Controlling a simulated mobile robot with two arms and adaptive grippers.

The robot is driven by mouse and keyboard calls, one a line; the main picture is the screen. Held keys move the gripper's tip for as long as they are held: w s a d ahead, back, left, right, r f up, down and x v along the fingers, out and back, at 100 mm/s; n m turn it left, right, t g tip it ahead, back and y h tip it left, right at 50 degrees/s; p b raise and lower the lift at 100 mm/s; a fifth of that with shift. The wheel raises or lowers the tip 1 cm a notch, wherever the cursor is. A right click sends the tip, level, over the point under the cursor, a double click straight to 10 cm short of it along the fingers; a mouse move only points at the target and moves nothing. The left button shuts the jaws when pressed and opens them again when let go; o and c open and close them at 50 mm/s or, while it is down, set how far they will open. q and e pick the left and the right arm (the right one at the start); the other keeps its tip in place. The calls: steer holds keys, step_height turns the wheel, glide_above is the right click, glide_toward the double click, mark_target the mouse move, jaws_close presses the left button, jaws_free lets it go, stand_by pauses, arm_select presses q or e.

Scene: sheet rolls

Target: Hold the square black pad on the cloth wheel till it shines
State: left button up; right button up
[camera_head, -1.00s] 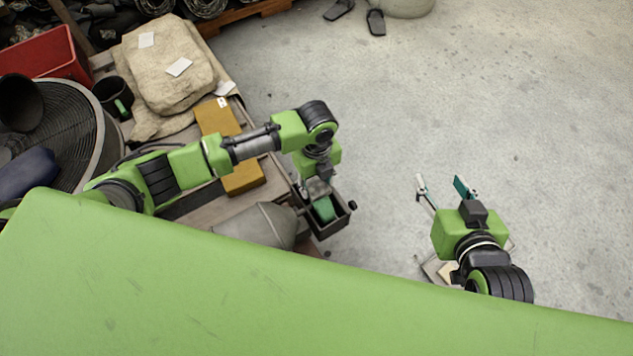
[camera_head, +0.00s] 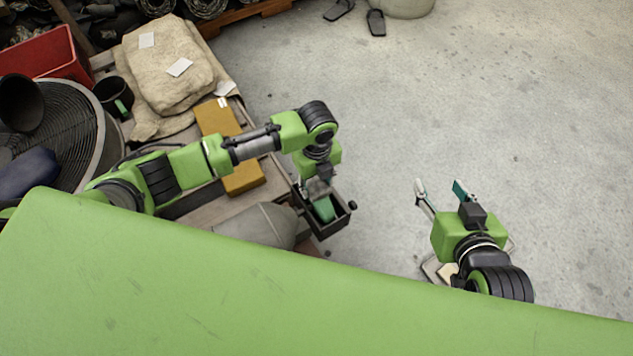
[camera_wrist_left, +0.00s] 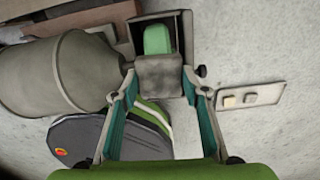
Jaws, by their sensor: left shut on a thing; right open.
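My left gripper (camera_wrist_left: 161,98) is shut on a dark grey, square-faced block, which I take to be the pad (camera_wrist_left: 162,76). The gripper also shows in the head view (camera_head: 318,182). The green wheel (camera_wrist_left: 158,40) sits in a dark open housing (camera_head: 338,221) at the end of a grey tapered motor body (camera_wrist_left: 75,75). The pad is right at the wheel's near side; whether they touch is hidden. No shine can be made out on the pad's hidden face. My right gripper (camera_head: 440,189) is open and empty, out over the floor to the right.
A plate with two buttons (camera_wrist_left: 251,96) lies right of the housing in the left wrist view. On the bench are an ochre block (camera_head: 218,117), a stuffed sack (camera_head: 168,70) and a dark mug (camera_head: 111,96).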

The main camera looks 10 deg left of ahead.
steer(key=shift+s+d+f+g+h+p, duration=0.25)
steer(key=shift+s+f+g, duration=0.25)
steer(key=shift+s+f, duration=0.35)
steer(key=shift+s+d+f+g+h+p, duration=0.1)
steer(key=shift+s+d+f+g, duration=0.35)
steer(key=shift+s+f, duration=0.3)
stand_by(2.7)
steer(key=shift+g+h, duration=0.25)
steer(key=shift+g, duration=0.7)
steer(key=shift+s+d+f+p, duration=0.25)
steer(key=shift+s+f, duration=0.3)
steer(key=shift+s, duration=0.35)
steer(key=shift+s+d+f+p, duration=0.2)
steer(key=shift+s+f, duration=0.3)
steer(key=shift+s, duration=0.35)
stand_by(1.0)
